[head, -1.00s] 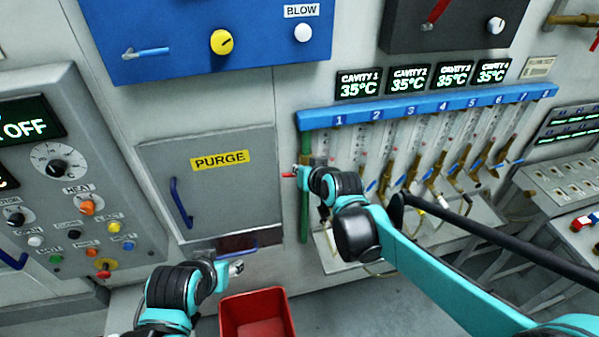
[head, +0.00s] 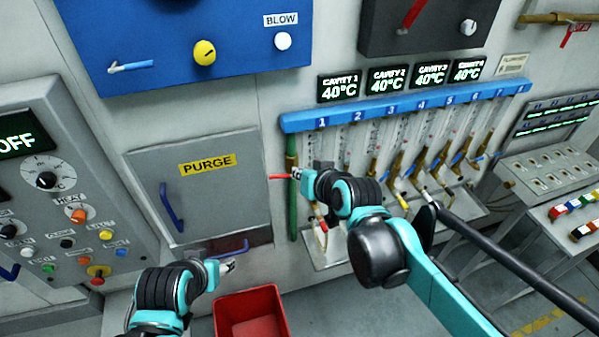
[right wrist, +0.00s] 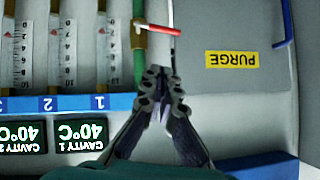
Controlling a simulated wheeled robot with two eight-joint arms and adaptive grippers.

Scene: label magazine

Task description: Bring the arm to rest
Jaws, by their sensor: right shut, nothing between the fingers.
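My right gripper (head: 307,181) is in front of the panel by a red valve handle (head: 280,177) on a green pipe (head: 292,211). In the right wrist view the right fingers (right wrist: 162,74) are together and empty, just below the red handle (right wrist: 157,29) in the picture and overlapping the green pipe (right wrist: 139,66). I cannot tell whether they touch it. My left gripper (head: 228,265) is low, in front of the area under the PURGE door (head: 215,210); its fingers are too small to judge.
Flow tubes hang under a blue manifold (head: 400,112), with cavity displays (head: 338,88) reading 40°C above. A red bin (head: 250,296) stands below the PURGE door. A control box (head: 45,215) is at left and a blue panel (head: 150,40) is above.

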